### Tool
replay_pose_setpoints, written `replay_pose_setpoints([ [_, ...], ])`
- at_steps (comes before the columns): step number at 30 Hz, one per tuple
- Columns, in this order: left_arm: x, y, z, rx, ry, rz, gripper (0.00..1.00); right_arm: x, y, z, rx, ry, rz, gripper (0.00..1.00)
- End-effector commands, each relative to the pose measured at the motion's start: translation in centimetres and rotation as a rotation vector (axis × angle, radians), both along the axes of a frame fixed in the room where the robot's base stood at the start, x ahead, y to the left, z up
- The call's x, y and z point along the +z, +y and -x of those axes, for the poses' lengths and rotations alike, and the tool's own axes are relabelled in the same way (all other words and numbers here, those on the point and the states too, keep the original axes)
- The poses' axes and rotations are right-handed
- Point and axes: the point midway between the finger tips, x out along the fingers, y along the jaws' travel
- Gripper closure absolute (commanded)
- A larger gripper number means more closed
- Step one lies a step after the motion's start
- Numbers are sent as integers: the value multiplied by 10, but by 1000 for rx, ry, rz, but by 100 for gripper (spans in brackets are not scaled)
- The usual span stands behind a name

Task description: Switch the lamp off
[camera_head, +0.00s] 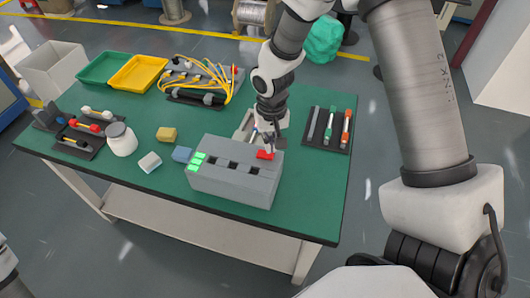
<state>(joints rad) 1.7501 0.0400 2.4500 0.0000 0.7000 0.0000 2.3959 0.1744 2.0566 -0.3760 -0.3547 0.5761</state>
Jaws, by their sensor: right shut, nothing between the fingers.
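A grey box (232,186) stands near the front edge of the green table. Bright green panels (197,161) sit at the left end of its top and look lit; I cannot tell for sure whether they are the lamp. Dark slots run along the top. A red switch-like part (265,155) sits at the right end of the top. My right gripper (270,143) points down, shut and empty, right above or against the red part; I cannot tell if it touches. My left gripper is not in view.
A tool tray (312,141) lies right of the box. Blue, yellow and white blocks and a white jar (121,139) stand left of it. Green (103,68) and yellow (138,73) trays and a yellow cable bundle (207,80) are at the back.

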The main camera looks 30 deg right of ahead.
Motion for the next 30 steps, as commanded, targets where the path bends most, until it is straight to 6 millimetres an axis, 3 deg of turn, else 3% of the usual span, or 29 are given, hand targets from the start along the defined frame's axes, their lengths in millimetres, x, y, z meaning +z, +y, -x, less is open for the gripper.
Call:
replay_pose_setpoints([
  [30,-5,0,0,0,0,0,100,-8,0,0,0,0,0,100],
])
